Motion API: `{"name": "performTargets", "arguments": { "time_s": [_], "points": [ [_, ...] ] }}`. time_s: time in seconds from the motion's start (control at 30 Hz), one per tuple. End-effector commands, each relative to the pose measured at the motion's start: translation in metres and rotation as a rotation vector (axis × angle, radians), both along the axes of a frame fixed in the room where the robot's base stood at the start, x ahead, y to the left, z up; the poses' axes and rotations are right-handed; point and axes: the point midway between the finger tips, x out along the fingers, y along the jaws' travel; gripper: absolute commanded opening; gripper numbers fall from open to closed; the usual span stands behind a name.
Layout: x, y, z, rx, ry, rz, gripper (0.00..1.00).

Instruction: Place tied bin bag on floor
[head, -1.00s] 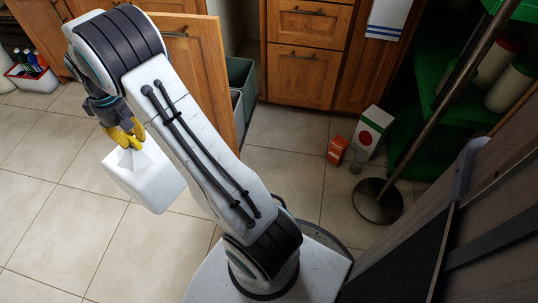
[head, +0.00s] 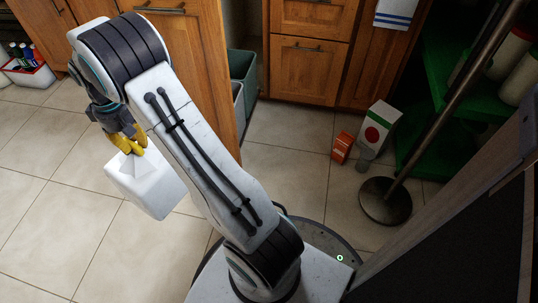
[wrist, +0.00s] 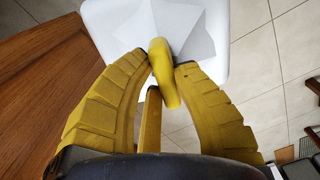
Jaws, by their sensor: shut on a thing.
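The tied bin bag (head: 150,192) is white and box-like with a gathered top. In the head view it hangs under my gripper (head: 128,142) at the left, with tiled floor around it. My yellow fingers are closed at its top. In the wrist view, the white bag (wrist: 215,40) lies just past my gripper (wrist: 162,60). A smooth yellow piece sits between the fingertips; I cannot tell if it is the bag's tie. The gap between bag and floor is hard to judge.
An open wooden cabinet door (head: 190,70) stands close behind my arm, with grey-green bins (head: 241,72) beside it. A metal pole's round base (head: 385,201), a white carton (head: 380,125) and an orange box (head: 343,147) are at right. Floor tiles (head: 50,220) at lower left are clear.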

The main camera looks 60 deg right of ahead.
Motion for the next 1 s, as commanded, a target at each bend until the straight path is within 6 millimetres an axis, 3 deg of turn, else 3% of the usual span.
{"name": "performTargets", "arguments": {
  "time_s": [0.27, 0.57, 1.0],
  "points": [
    [0.001, 0.0, -0.012, -0.001, -0.004, 0.0, 0.0],
    [-0.014, -0.015, -0.019, -0.001, -0.005, -0.123, 0.0],
    [-0.057, -0.06, -0.047, 0.0, -0.008, -0.503, 0.0]
  ]
}}
